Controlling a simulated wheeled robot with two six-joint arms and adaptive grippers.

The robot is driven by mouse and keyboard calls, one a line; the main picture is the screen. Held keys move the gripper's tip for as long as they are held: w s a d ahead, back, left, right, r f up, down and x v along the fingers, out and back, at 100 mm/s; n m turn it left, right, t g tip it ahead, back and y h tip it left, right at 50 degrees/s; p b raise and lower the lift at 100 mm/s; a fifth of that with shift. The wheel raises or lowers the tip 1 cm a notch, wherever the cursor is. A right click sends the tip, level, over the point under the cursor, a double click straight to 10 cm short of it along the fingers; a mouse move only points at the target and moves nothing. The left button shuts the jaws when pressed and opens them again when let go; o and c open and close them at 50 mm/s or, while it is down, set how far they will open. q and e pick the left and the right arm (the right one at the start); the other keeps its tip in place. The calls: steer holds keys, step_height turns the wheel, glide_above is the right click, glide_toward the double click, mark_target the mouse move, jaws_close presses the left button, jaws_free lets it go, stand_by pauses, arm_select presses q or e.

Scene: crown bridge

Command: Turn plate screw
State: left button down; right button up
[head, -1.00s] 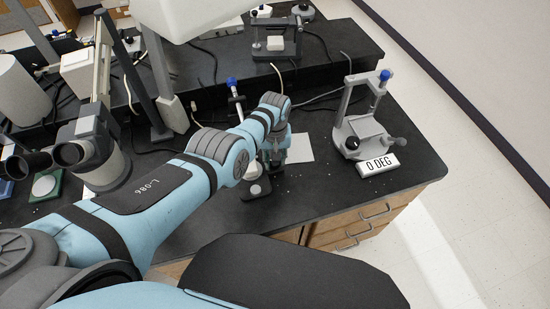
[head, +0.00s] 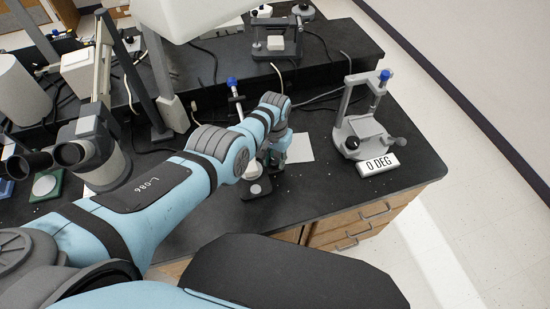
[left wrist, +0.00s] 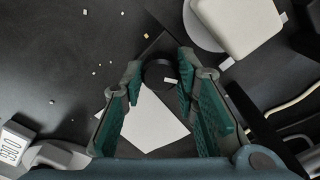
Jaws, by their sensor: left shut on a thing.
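The plate screw shows in the left wrist view as a dark round knob (left wrist: 158,75) with a small white mark on its face. My left gripper (left wrist: 160,82) has its teal-padded fingers on both sides of this knob and is shut on it. In the head view my left gripper (head: 277,152) is at a small stand with a blue-topped post (head: 232,82) and a dark base (head: 256,188). My arm and gripper hide much of this stand, and the screw cannot be made out there. My right gripper is not in view.
A similar grey stand (head: 363,125) with a "0 DEG" sign (head: 378,164) is to the right. White paper (head: 299,148) lies beside my gripper. A microscope (head: 92,150) stands at left. The black bench top is clear toward its front right edge.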

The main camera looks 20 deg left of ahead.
mark_target(275, 161)
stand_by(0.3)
arm_select(q)
steer(key=c, duration=1.3)
jaws_free()
steer(key=shift+w+r, duration=0.15)
steer(key=shift+r, duration=0.25)
step_height(275, 161, up, 11)
steer(key=shift+r, duration=0.1)
